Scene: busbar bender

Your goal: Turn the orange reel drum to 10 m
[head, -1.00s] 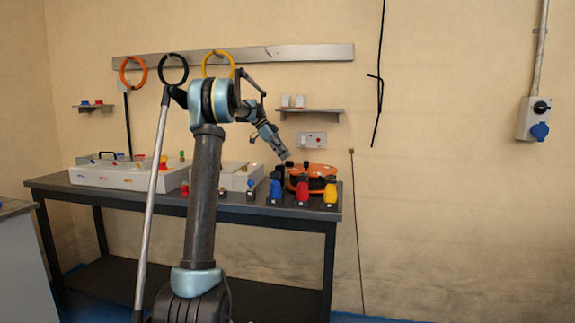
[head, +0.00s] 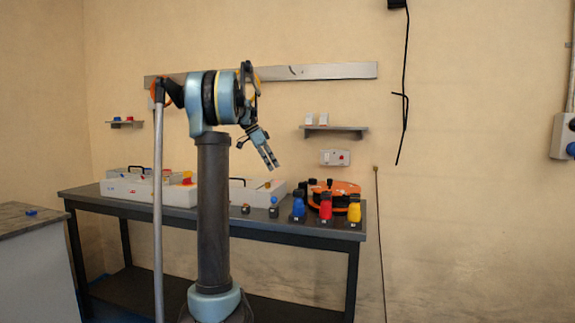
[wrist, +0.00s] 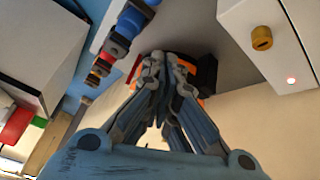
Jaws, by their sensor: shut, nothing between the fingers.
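The orange reel drum (head: 340,189) lies at the right end of the dark bench (head: 170,209), with black parts on and around it. My gripper (head: 274,166) hangs in the air above the bench, up and to the left of the drum, pointing down and to the right. It touches nothing. In the wrist view my gripper (wrist: 163,60) has its fingertips together and holds nothing. Orange and black parts of the drum (wrist: 203,88) show behind the fingers, which hide most of it.
Blue (head: 298,208), red (head: 325,207) and yellow (head: 354,211) connectors stand along the bench's front edge before the drum. White boxes (head: 145,191) fill the left and middle. A small shelf (head: 335,129) and a wall socket (head: 335,157) are above the drum.

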